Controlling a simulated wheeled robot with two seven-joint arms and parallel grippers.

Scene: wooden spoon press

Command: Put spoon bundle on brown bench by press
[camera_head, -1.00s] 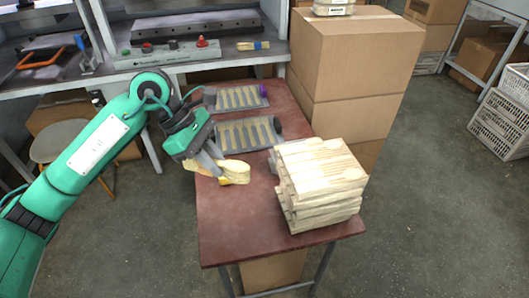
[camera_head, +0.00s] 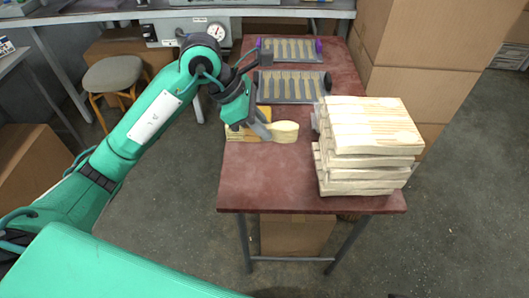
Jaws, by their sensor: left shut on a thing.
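The spoon bundle (camera_head: 284,131) is pale yellow wood with rounded spoon ends. My left gripper (camera_head: 262,131) is shut on it at the left edge of the brown bench (camera_head: 262,185). The bundle's middle is hidden by the fingers, and I cannot tell whether it touches the bench top. The press itself is hard to make out; a grey machine front with a round gauge (camera_head: 216,31) stands at the back left. My right gripper is not in view.
A tall stack of wooden spoon blanks (camera_head: 372,130) stands on the bench's right side. Two trays with spoons, one nearer (camera_head: 291,88) and one farther (camera_head: 291,50), lie at the back. Cardboard boxes (camera_head: 405,95) border the right. The bench's front is clear.

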